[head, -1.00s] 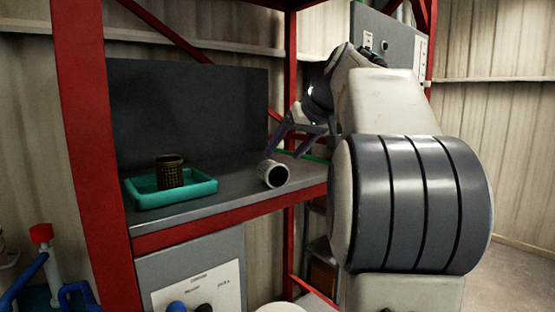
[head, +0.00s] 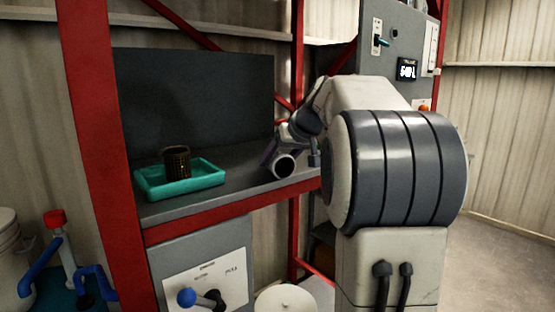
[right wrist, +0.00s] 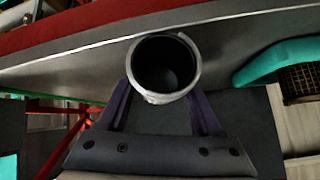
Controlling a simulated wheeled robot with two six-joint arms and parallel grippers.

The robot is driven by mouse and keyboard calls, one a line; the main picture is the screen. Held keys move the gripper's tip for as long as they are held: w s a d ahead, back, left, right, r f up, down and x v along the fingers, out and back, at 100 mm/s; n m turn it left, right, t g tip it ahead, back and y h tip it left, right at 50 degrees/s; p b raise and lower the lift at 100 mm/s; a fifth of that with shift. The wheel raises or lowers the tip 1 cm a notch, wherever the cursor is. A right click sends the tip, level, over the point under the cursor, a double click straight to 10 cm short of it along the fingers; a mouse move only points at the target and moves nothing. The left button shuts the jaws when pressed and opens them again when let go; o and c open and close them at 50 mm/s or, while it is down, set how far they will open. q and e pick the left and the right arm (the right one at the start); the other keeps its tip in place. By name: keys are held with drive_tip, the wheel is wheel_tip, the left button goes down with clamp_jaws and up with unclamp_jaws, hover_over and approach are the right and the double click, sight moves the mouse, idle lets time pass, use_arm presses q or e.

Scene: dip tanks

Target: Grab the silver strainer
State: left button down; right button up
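The silver strainer (head: 284,166) lies on its side near the right end of the grey shelf, its round open mouth toward me. In the right wrist view the silver strainer (right wrist: 166,97) shows its pale rim and dark inside. My right gripper (head: 290,158) is at the strainer, with one finger on each side of it. The right wrist view shows the purple fingers of the right gripper (right wrist: 160,100) flanking the rim; their tips are partly hidden by it. The fingers look open, and firm contact cannot be seen. My left gripper is not in view.
A teal tray (head: 208,180) with a dark mesh strainer (head: 177,162) stands on the left of the grey shelf (head: 245,176). Red frame posts (head: 92,150) bound the shelf. A grey control panel (head: 394,50) is at upper right. The shelf between tray and silver strainer is clear.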

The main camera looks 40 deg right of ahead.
drive_tip(key=c, duration=0.5)
drive_tip(key=shift+c, duration=0.2)
drive_tip(key=shift+s+a, duration=0.1)
